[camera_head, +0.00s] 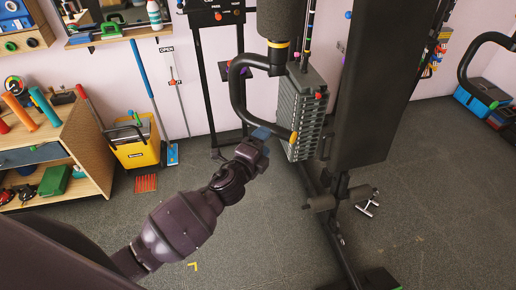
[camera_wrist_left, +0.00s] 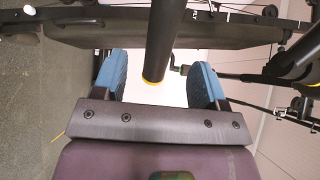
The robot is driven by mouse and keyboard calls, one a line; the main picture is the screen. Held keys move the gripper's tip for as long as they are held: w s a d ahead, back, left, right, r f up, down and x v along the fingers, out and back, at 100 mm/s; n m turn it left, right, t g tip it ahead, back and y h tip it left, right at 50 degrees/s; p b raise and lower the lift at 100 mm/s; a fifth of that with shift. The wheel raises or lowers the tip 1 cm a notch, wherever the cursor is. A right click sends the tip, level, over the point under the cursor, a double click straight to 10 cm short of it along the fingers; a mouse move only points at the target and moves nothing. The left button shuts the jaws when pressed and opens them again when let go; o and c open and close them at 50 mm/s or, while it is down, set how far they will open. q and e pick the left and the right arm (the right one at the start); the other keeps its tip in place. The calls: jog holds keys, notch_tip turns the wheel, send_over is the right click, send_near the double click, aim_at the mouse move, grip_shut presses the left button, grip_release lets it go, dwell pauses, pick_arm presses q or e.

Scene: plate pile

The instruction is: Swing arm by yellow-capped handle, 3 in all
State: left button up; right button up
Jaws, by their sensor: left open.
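The black curved handle (camera_head: 238,88) of the exercise machine's swing arm hangs down and bends right to a yellow-capped end (camera_head: 293,137). My left gripper (camera_head: 262,132) is open at the lower bend of this handle. In the left wrist view the dark handle (camera_wrist_left: 163,38) reaches down between the two blue finger pads of my left gripper (camera_wrist_left: 163,82), with clear gaps on both sides. Its yellow-rimmed end (camera_wrist_left: 153,81) shows between the pads. My right gripper is not in view.
A weight stack (camera_head: 303,105) and a tall black pad (camera_head: 372,85) stand just right of the handle. Another black curved handle (camera_head: 466,70) is at the far right. A wooden cabinet (camera_head: 85,150) and a yellow bin (camera_head: 137,153) stand left. Floor at lower right is mostly clear.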

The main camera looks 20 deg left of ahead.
pick_arm(q)
jog(key=shift+w+d+b, duration=0.2)
jog(key=shift+w+d, duration=0.05)
jog(key=shift+w, duration=1.05)
jog(key=shift+w+d+b, duration=0.2)
jog(key=shift+w+d, duration=0.05)
jog(key=shift+w, duration=1)
jog(key=shift+w+d, duration=0.1)
jog(key=shift+w, duration=0.4)
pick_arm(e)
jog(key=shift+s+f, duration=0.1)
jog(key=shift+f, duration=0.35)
pick_arm(q)
jog(key=shift+c, duration=0.2)
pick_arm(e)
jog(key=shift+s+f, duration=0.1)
